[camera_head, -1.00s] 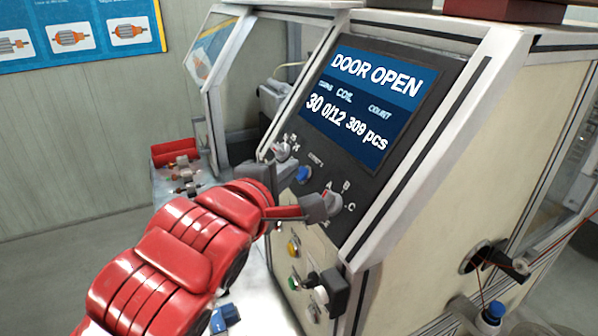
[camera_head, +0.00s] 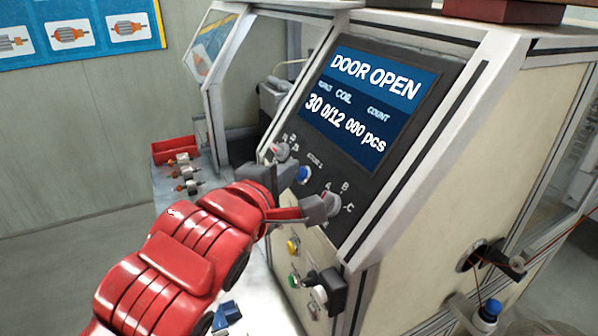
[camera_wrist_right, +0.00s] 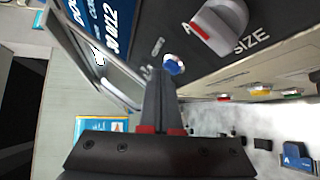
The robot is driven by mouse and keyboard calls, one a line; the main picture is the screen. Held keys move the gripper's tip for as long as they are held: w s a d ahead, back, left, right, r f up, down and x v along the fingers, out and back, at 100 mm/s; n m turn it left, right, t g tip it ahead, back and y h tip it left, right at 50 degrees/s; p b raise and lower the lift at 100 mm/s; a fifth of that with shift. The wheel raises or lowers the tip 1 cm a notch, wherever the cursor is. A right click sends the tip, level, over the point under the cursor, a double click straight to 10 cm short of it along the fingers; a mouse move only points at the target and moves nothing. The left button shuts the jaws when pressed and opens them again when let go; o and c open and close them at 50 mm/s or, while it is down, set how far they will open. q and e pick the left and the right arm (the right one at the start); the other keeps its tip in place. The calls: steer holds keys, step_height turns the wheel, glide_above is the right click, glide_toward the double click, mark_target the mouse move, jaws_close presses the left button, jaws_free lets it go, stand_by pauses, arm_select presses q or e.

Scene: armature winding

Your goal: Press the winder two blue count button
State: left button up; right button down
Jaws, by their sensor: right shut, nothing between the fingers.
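The winder's slanted panel carries the blue count button (camera_head: 304,174), below a screen (camera_head: 370,105) that reads "DOOR OPEN", "30", "0/12" and "000 pcs". The button also shows in the right wrist view (camera_wrist_right: 174,66). My right gripper (camera_head: 287,177) is at the panel, just left of the button. In the right wrist view its two fingers (camera_wrist_right: 160,74) are together with nothing between them, and their tips are close to the button. I cannot tell whether they touch it. My left gripper is not in view.
A size knob (camera_wrist_right: 219,26) sits beside the button, with another selector (camera_head: 281,151) above left. Yellow (camera_head: 293,245) and green (camera_head: 294,280) buttons are lower down. A red bin (camera_head: 174,150) and small parts lie on the bench behind my arm.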

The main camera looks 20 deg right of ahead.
steer(key=a+r, duration=0.3)
steer(key=a, duration=0.2)
steer(key=shift+r+p, duration=0.2)
steer(key=shift+p, duration=0.25)
